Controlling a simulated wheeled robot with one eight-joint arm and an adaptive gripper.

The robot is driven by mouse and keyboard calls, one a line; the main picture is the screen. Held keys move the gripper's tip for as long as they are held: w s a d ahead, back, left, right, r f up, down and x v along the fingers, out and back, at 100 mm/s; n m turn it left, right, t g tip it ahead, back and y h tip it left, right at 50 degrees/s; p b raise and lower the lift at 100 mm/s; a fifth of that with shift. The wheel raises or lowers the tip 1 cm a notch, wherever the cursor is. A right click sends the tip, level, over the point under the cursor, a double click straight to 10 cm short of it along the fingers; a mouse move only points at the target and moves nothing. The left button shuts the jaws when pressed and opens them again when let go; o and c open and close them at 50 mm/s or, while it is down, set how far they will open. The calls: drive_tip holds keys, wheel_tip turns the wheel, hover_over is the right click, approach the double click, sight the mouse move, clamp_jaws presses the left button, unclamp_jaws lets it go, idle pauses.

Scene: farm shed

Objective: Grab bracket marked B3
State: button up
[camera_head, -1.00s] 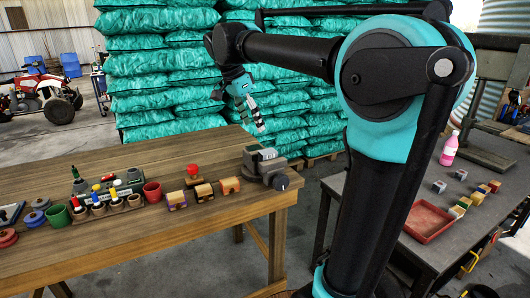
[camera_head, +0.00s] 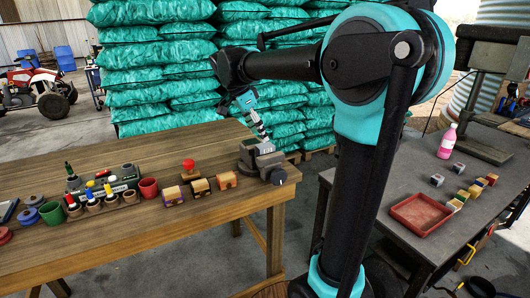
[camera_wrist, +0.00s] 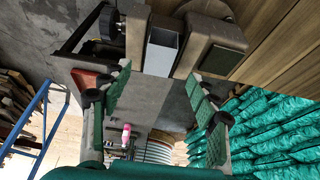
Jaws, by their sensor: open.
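My gripper (camera_head: 262,137) is open and hangs just above the grey vise (camera_head: 249,163) at the right end of the wooden table. In the wrist view its two green-padded fingers (camera_wrist: 158,84) are spread apart. A light-grey, square-ended metal piece (camera_wrist: 163,47) sits between the vise jaws, just beyond the fingertips and roughly in line with the gap. It is not between the finger pads. No B3 marking is readable, so I cannot tell whether this piece is the bracket.
Blocks with wood-coloured faces (camera_head: 200,188), a red-topped item (camera_head: 188,165) and several pots stand left of the vise on the wooden table (camera_head: 130,240). A dark table (camera_head: 400,249) at right holds a red tray (camera_head: 421,213), small blocks and a pink bottle (camera_head: 447,142). Green sacks (camera_head: 160,60) are stacked behind.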

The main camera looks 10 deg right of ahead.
sight(265, 145)
drive_tip(key=shift+x, duration=2.7)
drive_tip(key=shift+d+r, duration=0.1)
drive_tip(key=shift+d, duration=0.1)
drive_tip(key=shift+c, duration=0.4)
drive_tip(key=c, duration=1.2)
